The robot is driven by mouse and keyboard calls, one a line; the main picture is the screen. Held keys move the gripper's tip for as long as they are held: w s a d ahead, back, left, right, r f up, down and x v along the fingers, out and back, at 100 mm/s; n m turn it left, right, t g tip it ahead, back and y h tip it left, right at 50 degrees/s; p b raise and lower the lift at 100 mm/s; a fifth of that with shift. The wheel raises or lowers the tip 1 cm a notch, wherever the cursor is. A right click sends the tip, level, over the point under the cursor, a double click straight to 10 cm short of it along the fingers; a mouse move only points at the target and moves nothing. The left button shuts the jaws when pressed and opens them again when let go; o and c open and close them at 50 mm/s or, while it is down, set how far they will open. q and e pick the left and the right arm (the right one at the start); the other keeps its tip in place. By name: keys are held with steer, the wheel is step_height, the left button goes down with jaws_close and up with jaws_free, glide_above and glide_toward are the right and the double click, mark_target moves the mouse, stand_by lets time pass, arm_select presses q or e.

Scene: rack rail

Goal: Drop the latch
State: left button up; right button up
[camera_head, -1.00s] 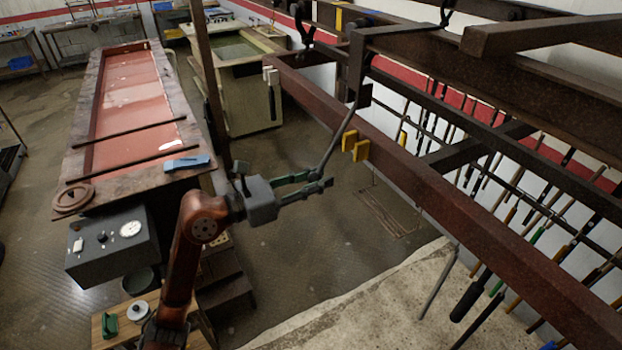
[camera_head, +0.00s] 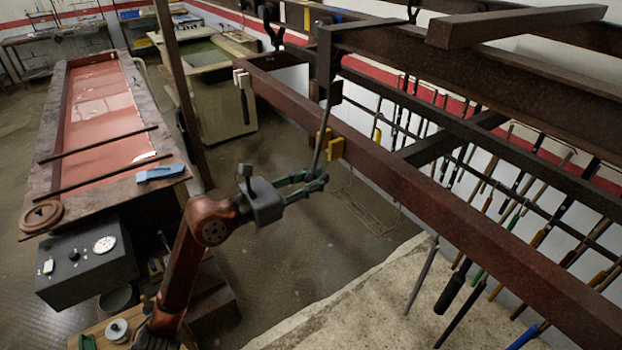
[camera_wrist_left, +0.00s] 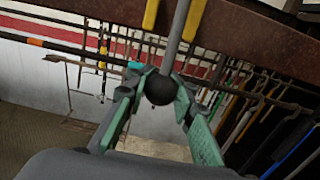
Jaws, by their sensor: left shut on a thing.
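The latch is a thin grey lever (camera_head: 320,140) hanging from a bracket on the dark beam structure. Its lower end carries a dark ball knob (camera_wrist_left: 160,89). My left gripper (camera_head: 318,181) is shut around this knob, with its green fingers on both sides of it in the wrist view (camera_wrist_left: 163,92). Two yellow blocks (camera_head: 336,149) sit on the red-brown rail (camera_head: 430,205). In the wrist view the lever passes between two yellow pieces (camera_wrist_left: 192,18); I cannot tell whether it touches them. My right gripper is not in view.
A long bench (camera_head: 165,190) with a red inlay stands at left, a grey control box (camera_head: 85,265) at its near end. A dark post (camera_head: 182,90) rises behind my left arm. Many long-handled tools (camera_head: 455,288) hang at right. The floor below the gripper is open.

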arm_select(q)
steer(key=shift+x, duration=2.15)
steer(key=shift+a+f, duration=0.1)
steer(key=o, duration=1.1)
steer(key=shift+v, duration=3.5)
